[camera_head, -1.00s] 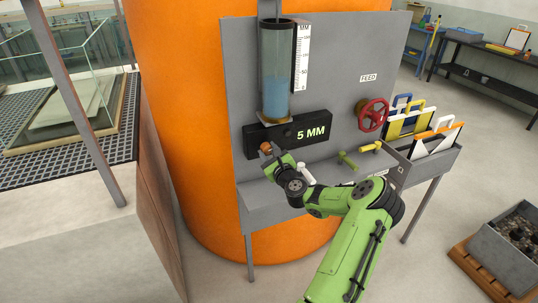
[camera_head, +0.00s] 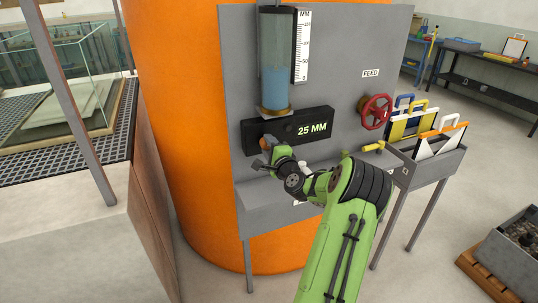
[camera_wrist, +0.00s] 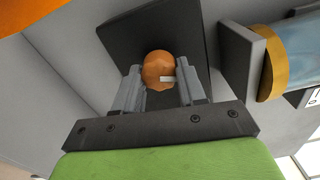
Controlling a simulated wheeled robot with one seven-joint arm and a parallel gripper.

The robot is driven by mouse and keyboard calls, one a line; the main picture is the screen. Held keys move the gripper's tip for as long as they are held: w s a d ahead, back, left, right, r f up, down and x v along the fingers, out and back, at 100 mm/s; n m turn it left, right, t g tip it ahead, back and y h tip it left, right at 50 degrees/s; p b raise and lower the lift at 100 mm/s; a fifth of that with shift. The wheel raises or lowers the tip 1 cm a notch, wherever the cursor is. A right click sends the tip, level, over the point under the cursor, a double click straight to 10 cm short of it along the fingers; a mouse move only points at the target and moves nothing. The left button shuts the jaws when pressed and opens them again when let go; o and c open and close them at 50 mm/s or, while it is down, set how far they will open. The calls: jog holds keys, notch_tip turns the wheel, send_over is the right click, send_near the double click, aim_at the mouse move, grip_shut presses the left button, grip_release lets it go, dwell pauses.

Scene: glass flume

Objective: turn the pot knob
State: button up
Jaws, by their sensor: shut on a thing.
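The pot knob is a round orange-brown knob (camera_wrist: 157,68) with a short white mark, on the dark display box. In the wrist view it sits between the two grey fingers of my gripper (camera_wrist: 161,84), which are shut on its sides. In the head view the knob (camera_head: 268,141) shows small at the box's left end, with my gripper (camera_head: 267,150) at it and partly covering it. The display box (camera_head: 290,130) reads 25 MM in green digits. Above it stands a clear cylinder (camera_head: 274,80) with blue liquid in its lower part and a scale (camera_head: 301,45) beside it.
A red handwheel (camera_head: 376,111) labelled FEED is on the grey panel (camera_head: 340,40) to the right. A yellow-ended handle (camera_head: 373,147) juts out below it. A grey bin (camera_head: 440,160) of coloured boards stands at right. A glass tank (camera_head: 70,85) is at left.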

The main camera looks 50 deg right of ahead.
jog(key=n+b, duration=0.4)
jog(key=b, duration=0.1)
jog(key=shift+f+n, duration=0.25)
jog(key=shift+n, duration=0.05)
jog(key=n+b, duration=0.3)
jog(key=b, duration=0.1)
jog(key=shift+n+b, duration=0.35)
jog(key=shift+n, duration=0.05)
jog(key=n+b, duration=0.4)
jog(key=b, duration=0.1)
jog(key=shift+a, duration=0.1)
jog(key=shift+r+n+b, duration=0.2)
jog(key=shift+n+b, duration=1.05)
jog(key=shift+n, duration=0.35)
jog(key=o, duration=1)
jog(key=shift+o, duration=0.2)
jog(key=shift+r, duration=0.1)
